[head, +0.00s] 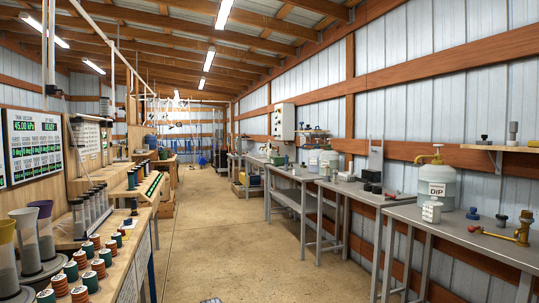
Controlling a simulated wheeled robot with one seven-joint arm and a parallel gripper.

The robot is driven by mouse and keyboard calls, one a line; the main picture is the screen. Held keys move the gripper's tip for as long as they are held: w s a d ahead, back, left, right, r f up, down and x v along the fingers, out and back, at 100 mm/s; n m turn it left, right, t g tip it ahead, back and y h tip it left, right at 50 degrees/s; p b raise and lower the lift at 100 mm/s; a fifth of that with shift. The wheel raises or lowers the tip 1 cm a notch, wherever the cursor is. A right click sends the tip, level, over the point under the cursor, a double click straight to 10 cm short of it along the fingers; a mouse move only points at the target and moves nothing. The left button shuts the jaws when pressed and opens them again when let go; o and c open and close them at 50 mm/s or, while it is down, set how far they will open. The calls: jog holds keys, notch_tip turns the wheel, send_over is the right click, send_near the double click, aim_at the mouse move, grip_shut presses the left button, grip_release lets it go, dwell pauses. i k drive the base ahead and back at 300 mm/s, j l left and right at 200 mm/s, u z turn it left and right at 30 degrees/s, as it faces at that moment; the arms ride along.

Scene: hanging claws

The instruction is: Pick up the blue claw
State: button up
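I cannot make out the blue claw for certain in the head view. Small blue shapes (188,146) show at the far end of the aisle, near the back wall, too small and distant to identify. My gripper is not in view. A small grey piece shows at the bottom edge of the picture, and I cannot tell what it is.
A bare floor aisle (205,230) runs clear down the middle. The left bench (125,270) holds spools and tubes. Grey tables (400,212) line the right wall, with a white DIP jug (437,182) and a brass fitting (523,230).

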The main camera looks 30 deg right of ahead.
aim_at(270, 151)
jog(key=i+l, duration=0.55)
jog(key=l, duration=0.2)
jog(key=i+l+z, duration=0.1)
jog(key=i, duration=0.5)
jog(key=i+l+z, duration=0.1)
jog(key=i, duration=0.5)
jog(key=i+l, duration=0.2)
jog(key=i, duration=7.65)
jog(key=i+z, duration=0.25)
jog(key=i, duration=0.2)
jog(key=i+z, duration=0.25)
jog(key=i, duration=0.25)
jog(key=i+j+z, duration=0.1)
jog(key=i+z, duration=0.15)
jog(key=i, duration=0.2)
jog(key=i+j+z, duration=0.25)
jog(key=i, duration=0.2)
jog(key=i+j+z, duration=0.45)
jog(key=z, duration=0.15)
jog(key=i+j+z, duration=0.15)
jog(key=j+z, duration=0.15)
jog(key=i+j+z, duration=0.15)
jog(key=j+z, duration=0.15)
jog(key=j, duration=0.2)
jog(key=i+j+z, duration=0.1)
jog(key=j+z, duration=0.5)
jog(key=j, duration=0.15)
